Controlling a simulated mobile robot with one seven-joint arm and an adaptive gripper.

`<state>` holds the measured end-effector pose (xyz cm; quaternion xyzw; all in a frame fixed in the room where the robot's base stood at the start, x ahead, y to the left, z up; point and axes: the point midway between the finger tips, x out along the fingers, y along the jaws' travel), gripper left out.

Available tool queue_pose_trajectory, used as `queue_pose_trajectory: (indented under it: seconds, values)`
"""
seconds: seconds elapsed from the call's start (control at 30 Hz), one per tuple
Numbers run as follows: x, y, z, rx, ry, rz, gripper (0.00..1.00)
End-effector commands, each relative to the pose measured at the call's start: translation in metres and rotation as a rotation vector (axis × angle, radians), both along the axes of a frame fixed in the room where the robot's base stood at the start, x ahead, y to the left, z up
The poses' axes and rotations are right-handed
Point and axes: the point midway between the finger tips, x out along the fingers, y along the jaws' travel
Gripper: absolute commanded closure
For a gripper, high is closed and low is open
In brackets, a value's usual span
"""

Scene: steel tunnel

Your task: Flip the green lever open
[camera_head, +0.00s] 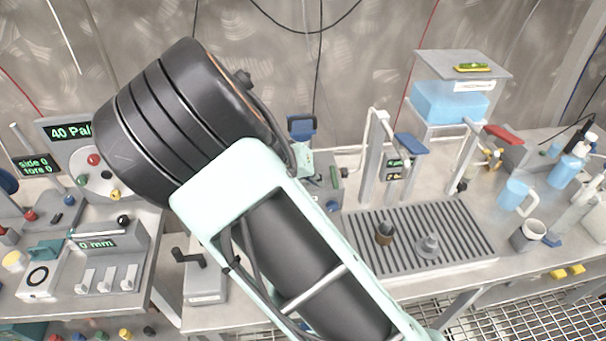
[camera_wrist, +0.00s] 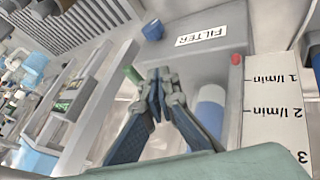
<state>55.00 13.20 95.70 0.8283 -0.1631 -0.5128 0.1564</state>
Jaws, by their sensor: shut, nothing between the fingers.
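A small green lever (camera_wrist: 132,75) shows in the wrist view, just left of my fingertips, beside a grey box labelled FILTER (camera_wrist: 205,42). My gripper (camera_wrist: 159,76) has its fingertips together with nothing between them. The tips look close to the lever, but I cannot tell whether they touch it. In the head view a dark green bar (camera_head: 334,177) stands on a small grey unit right of my arm and seems to be the same lever.
The FILTER box has a blue knob (camera_wrist: 153,30) and a red button. A flow scale (camera_wrist: 279,110) stands to its right in the wrist view. In the head view a slotted drain tray (camera_head: 420,262), a blue water tank (camera_head: 449,102) and mugs stand right; gauge panels (camera_head: 66,131) stand left.

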Motion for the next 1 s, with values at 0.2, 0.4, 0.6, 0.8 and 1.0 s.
queue_pose_trajectory:
  seconds: [0.2,0.4,0.6,0.8,1.0]
  values:
    - [0.001,-0.018,0.001,0.000,0.000,0.001,1.00]
    - [0.002,-0.020,0.000,0.000,0.001,0.001,1.00]
    - [0.002,-0.021,0.000,0.000,0.001,0.001,1.00]
    - [0.000,-0.036,-0.002,0.002,0.000,0.000,1.00]
    - [0.000,-0.038,0.000,-0.001,0.003,-0.002,1.00]
